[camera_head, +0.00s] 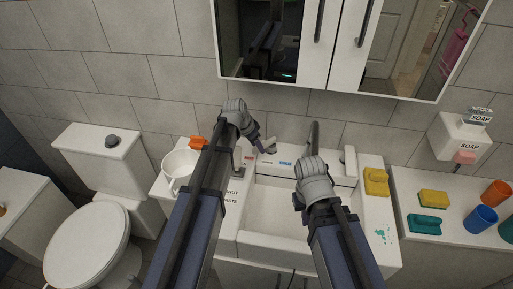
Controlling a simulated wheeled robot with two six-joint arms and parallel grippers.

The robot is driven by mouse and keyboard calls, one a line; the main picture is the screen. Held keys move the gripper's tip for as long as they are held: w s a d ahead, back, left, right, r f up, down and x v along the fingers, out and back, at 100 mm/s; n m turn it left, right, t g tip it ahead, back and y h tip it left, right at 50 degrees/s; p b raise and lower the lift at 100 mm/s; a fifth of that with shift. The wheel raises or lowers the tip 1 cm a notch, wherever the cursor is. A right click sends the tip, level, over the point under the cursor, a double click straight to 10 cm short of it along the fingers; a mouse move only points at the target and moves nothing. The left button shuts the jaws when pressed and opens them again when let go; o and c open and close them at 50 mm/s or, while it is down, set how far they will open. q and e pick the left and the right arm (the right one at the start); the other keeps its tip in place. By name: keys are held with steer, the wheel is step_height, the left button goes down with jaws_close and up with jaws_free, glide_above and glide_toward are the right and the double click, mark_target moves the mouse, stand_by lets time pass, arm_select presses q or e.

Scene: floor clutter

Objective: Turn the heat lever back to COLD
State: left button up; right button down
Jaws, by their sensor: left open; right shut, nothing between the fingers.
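The sink's back ledge (330,172) carries a red label (249,158) and a blue label (285,162); their text is too small to read. A pale lever-like piece (268,147) stands between and just above the labels, seemingly the heat lever. My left gripper (258,138) is open at this piece; I cannot tell whether they touch. The grey spout (313,138) rises to the right. A white upright handle (349,160) stands at the ledge's right end. My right gripper (299,202) is shut and empty above the basin.
A mirrored cabinet (345,45) hangs above. A white pot (180,168) and an orange item (197,142) are left of the basin. Yellow sponges (376,182) (433,198), a teal item (425,223) and cups (480,219) are right. A soap dispenser (458,135) is on the wall; a toilet (87,245) stands left.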

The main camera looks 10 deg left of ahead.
arm_select(q)
jaws_close()
stand_by(0.3)
stand_by(1.1)
